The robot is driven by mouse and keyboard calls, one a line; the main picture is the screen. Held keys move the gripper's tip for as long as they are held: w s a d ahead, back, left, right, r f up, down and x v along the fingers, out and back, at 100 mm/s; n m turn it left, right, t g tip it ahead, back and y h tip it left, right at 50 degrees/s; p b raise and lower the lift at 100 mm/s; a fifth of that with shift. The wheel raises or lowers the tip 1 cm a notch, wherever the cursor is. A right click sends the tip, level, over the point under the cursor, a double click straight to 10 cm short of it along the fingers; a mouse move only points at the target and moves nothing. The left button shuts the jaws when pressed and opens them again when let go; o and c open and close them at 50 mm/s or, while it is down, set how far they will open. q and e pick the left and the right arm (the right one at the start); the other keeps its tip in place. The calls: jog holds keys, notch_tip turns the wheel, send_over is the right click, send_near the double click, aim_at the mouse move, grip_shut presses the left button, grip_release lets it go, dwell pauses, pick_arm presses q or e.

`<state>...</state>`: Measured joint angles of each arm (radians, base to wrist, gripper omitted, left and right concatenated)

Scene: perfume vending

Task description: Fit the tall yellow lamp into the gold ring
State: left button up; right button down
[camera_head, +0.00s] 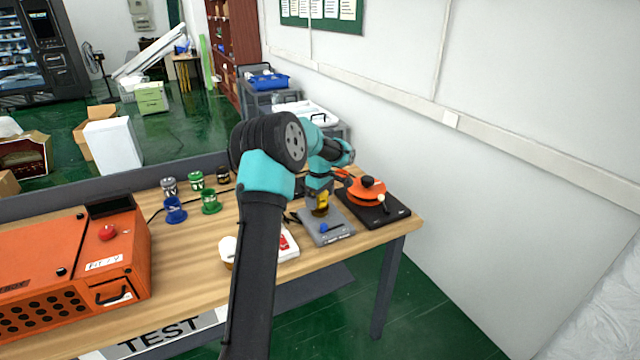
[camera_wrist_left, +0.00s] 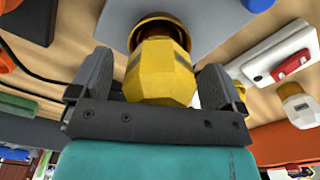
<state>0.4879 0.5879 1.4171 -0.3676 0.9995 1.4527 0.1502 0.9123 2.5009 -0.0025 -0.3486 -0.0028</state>
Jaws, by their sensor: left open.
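The tall yellow lamp (camera_wrist_left: 160,78) is a faceted yellow piece in the middle of the left wrist view. Its far end meets the gold ring (camera_wrist_left: 150,22), which sits on a grey base (camera_wrist_left: 205,12); how deep the lamp sits in the ring is hidden. In the head view the lamp (camera_head: 321,204) stands over the grey base (camera_head: 328,238) with a blue knob. My left gripper (camera_wrist_left: 157,88) is open, with one finger on each side of the lamp; it comes down from above in the head view (camera_head: 318,186). My right gripper does not show.
An orange round device on a black plate (camera_head: 378,212) stands right of the base. A white box with a red part (camera_head: 286,244) is to the left, partly behind my arm. Small blue (camera_head: 175,212) and green (camera_head: 211,206) pieces stand farther left, near an orange machine (camera_head: 75,262).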

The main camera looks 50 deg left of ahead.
pick_arm(q)
notch_tip(320, 180, up, 17)
jog(key=shift+r, duration=0.15)
dwell(0.5)
